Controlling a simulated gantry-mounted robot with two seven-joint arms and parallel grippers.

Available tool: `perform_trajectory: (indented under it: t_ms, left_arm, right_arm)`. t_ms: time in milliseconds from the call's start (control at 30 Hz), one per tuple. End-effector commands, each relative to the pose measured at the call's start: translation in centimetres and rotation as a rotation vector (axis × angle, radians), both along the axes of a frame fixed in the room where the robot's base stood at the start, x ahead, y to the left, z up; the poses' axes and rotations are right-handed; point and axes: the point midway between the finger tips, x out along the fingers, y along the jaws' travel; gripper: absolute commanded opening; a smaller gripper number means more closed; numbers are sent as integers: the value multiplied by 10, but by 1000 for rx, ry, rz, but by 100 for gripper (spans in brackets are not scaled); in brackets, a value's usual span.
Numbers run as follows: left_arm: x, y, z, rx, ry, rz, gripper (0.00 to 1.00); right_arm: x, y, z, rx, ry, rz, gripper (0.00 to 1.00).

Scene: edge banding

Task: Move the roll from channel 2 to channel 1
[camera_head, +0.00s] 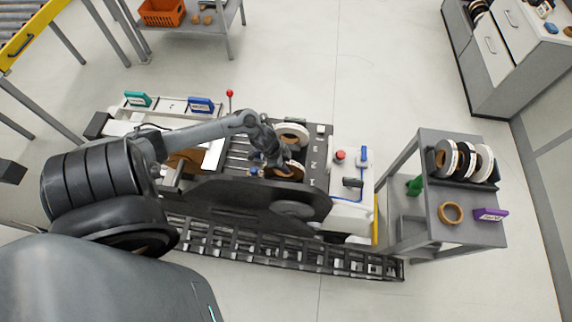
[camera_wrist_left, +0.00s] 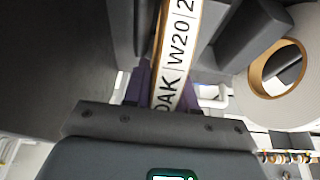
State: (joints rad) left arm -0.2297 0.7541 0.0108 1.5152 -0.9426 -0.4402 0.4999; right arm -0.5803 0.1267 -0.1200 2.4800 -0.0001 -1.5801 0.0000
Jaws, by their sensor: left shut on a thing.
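My left gripper (camera_head: 277,160) reaches over the machine's channels from the left in the head view. It is shut on an oak roll (camera_head: 291,174), whose dark brown face shows partly beside the fingers. In the left wrist view the roll's edge (camera_wrist_left: 178,50) stands upright between the purple fingers, with a white label reading "OAK W20". A white roll (camera_head: 293,131) sits behind it in the channel area; a white roll with a tan core also shows in the wrist view (camera_wrist_left: 308,45). Whether the held roll touches the channel floor is hidden. My right gripper is not in view.
The machine's dark front cover (camera_head: 235,197) stands close in front of the channels. A red-topped post (camera_head: 230,94) rises behind.

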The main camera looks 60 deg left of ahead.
Motion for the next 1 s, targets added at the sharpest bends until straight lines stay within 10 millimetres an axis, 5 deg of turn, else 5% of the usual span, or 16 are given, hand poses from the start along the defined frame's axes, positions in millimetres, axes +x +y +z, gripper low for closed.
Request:
perform_trajectory:
  t_ms: [67, 100, 267, 667, 1000]
  left_arm:
    - [1, 0, -3, -1, -2, 0, 0]
    - [0, 0, -3, -1, -1, 0, 29]
    - [0, 0, -2, -1, -1, 0, 51]
    - [0, 0, 5, 0, -1, 0, 51]
    - [-17, 12, 53, 2, 0, -2, 51]
  right_arm:
    - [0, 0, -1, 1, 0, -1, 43]
    - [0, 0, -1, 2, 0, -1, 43]
    - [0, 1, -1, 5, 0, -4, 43]
    - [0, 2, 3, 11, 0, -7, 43]
    - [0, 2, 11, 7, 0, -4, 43]
